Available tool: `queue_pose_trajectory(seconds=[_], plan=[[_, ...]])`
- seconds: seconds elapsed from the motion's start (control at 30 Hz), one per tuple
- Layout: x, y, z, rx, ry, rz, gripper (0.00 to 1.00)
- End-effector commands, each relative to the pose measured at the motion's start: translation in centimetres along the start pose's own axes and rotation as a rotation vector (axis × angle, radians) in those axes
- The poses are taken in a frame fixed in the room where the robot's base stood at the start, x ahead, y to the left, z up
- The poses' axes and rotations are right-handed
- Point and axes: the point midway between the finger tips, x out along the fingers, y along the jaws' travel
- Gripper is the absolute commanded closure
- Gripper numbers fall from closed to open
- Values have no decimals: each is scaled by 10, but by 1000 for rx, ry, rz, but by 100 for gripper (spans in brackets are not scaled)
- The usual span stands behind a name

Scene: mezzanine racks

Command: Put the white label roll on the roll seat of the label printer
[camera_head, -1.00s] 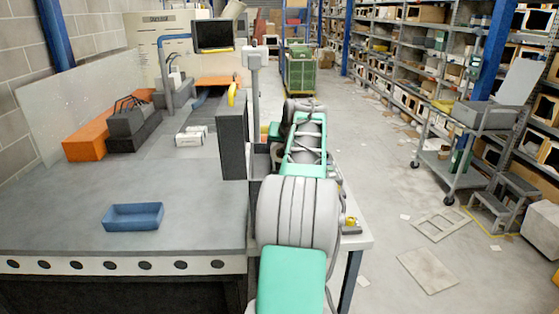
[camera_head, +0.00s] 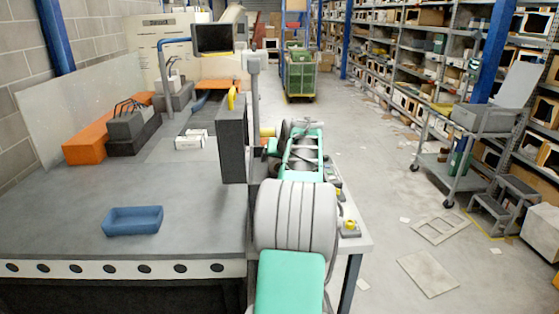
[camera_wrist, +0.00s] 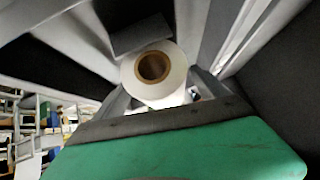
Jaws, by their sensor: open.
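The white label roll (camera_wrist: 174,79) shows in the wrist view with its brown core facing me. It is just beyond my gripper (camera_wrist: 160,100), between slanted grey parts. My gripper is open; its green body with a dark front edge fills the bottom of that view. I cannot tell whether the roll touches the fingers or what supports it. In the head view my green and grey arm reaches forward along the bench's right edge and hides the gripper and the roll. I cannot make out the label printer or its roll seat for certain.
The grey bench (camera_head: 80,210) carries a blue tray (camera_head: 132,221), white boxes (camera_head: 190,139) and orange and dark cases at the back left. An upright dark panel (camera_head: 232,145) stands close left of my arm. A trolley (camera_head: 465,150) and step stool (camera_head: 503,208) stand right across open floor.

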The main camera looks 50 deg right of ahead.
Motion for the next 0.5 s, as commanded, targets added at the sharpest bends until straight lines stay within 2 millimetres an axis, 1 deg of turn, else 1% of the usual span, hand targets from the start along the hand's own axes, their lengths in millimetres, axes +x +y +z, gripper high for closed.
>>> queue_pose_trajectory(seconds=[0.13,0.23,0.33,0.5], plan=[[-3,-1,-3,0,1,0,16],[-14,-1,-3,-1,4,0,16],[-36,0,-3,0,5,1,16],[-81,0,-3,0,5,1,16]])
